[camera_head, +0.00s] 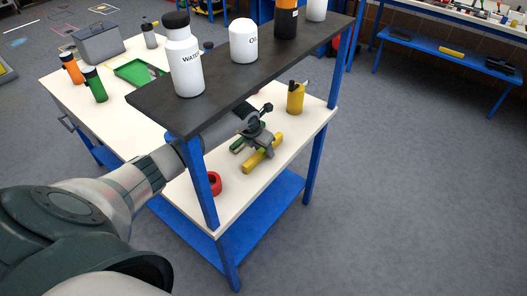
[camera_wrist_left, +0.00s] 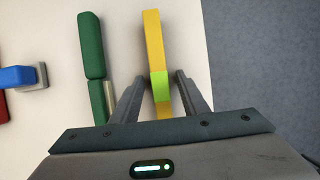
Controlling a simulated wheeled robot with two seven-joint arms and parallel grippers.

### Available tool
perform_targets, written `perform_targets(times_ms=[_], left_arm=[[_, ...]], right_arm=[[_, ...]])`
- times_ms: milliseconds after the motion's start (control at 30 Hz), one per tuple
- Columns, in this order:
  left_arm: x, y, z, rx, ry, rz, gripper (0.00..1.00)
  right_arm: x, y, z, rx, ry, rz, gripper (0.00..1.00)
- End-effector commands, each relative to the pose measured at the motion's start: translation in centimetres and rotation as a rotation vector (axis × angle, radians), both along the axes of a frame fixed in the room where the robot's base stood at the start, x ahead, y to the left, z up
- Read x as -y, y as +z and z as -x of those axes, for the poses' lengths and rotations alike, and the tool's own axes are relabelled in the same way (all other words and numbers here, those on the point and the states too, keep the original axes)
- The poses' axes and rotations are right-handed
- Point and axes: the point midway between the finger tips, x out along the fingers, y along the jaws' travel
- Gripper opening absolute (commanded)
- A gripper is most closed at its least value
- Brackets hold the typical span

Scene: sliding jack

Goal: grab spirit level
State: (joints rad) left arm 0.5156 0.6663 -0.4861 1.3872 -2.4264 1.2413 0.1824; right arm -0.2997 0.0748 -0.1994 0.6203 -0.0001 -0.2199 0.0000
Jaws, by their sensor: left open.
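The spirit level is a yellow bar with a bright green middle (camera_wrist_left: 154,50); it lies on the white worktop. In the head view its yellow end (camera_head: 252,165) shows below my left gripper (camera_head: 257,138). In the wrist view my left gripper (camera_wrist_left: 160,79) is open, with one finger on each side of the level near its green part. The level looks nearer the right finger, and I cannot tell whether either finger touches it. My right gripper is not in view.
A dark green tool (camera_wrist_left: 92,60) lies left of the level, close to the left finger. A dark shelf (camera_head: 240,80) with bottles, including a white one (camera_head: 185,62), stands above my forearm. A yellow can (camera_head: 295,97) and a red ring (camera_head: 214,183) are on the worktop.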

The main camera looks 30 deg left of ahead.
Motion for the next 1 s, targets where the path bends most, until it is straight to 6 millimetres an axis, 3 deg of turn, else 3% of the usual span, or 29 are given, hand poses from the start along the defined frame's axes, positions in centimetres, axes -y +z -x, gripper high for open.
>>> perform_targets(times_ms=[367,533,1000], left_arm=[[0.01,0.01,0.00,0.000,0.000,0.000,0.38],[0.01,0.02,0.01,0.000,0.000,0.000,0.00],[0.01,0.59,-0.09,0.004,0.000,0.000,0.00]], right_arm=[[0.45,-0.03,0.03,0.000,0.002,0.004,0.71],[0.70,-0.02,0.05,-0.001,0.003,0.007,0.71],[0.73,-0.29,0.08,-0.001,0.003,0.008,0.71]])
